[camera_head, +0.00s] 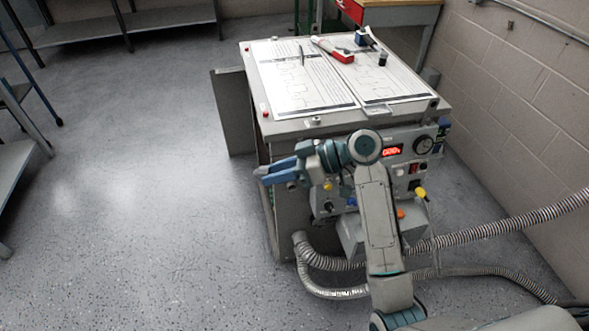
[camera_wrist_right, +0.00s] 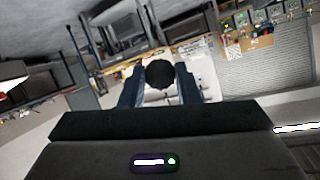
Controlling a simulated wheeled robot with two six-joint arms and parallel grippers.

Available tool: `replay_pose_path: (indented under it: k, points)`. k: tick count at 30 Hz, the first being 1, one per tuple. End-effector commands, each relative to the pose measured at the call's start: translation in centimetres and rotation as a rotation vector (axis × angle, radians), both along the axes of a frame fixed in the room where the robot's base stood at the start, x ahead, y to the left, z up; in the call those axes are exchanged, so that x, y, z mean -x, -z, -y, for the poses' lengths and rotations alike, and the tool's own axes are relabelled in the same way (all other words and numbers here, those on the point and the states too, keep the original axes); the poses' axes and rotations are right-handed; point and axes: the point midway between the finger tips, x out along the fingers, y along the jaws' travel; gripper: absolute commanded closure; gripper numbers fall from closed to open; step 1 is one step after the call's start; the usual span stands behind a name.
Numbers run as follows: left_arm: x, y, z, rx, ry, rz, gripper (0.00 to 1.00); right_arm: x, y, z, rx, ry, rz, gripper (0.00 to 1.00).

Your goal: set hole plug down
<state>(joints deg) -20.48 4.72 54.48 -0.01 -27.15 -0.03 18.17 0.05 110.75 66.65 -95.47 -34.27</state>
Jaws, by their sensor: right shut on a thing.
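My right gripper (camera_head: 268,176) is in front of the left part of the grey cabinet, below the level of its top, with its fingers pointing left. In the right wrist view its two dark blue fingers (camera_wrist_right: 160,88) are shut on a round black hole plug (camera_wrist_right: 160,73), held near the fingertips. In the head view I cannot make out the plug between the fingers. My left gripper is not in view.
The cabinet top (camera_head: 284,127) carries printed diagram sheets (camera_head: 305,85), a red and white tool (camera_head: 333,49) and a small black cylinder (camera_head: 383,59). Its front panel has a red display (camera_head: 392,151). Ridged hoses (camera_head: 500,228) run right. Open floor (camera_head: 130,180) lies left.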

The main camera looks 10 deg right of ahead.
Motion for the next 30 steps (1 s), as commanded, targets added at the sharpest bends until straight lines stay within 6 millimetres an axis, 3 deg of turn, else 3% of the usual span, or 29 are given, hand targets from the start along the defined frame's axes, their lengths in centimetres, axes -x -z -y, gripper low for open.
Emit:
replay_pose_path:
  k: [7,14,20,25,30]
  points:
    - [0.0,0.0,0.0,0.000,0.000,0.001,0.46,0.1,-0.2,-1.3,0.000,-0.130,0.000,1.00]
    - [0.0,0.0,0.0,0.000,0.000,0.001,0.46,-0.1,0.3,-1.3,0.000,-0.078,-0.001,1.00]
    - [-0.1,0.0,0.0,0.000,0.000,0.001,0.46,-1.7,2.7,-0.4,-0.001,0.241,-0.002,1.00]
    - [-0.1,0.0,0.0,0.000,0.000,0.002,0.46,-3.0,4.1,2.6,-0.002,0.617,0.000,1.00]
    - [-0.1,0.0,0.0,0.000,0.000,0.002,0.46,-3.2,4.2,6.4,-0.003,0.926,0.002,1.00]
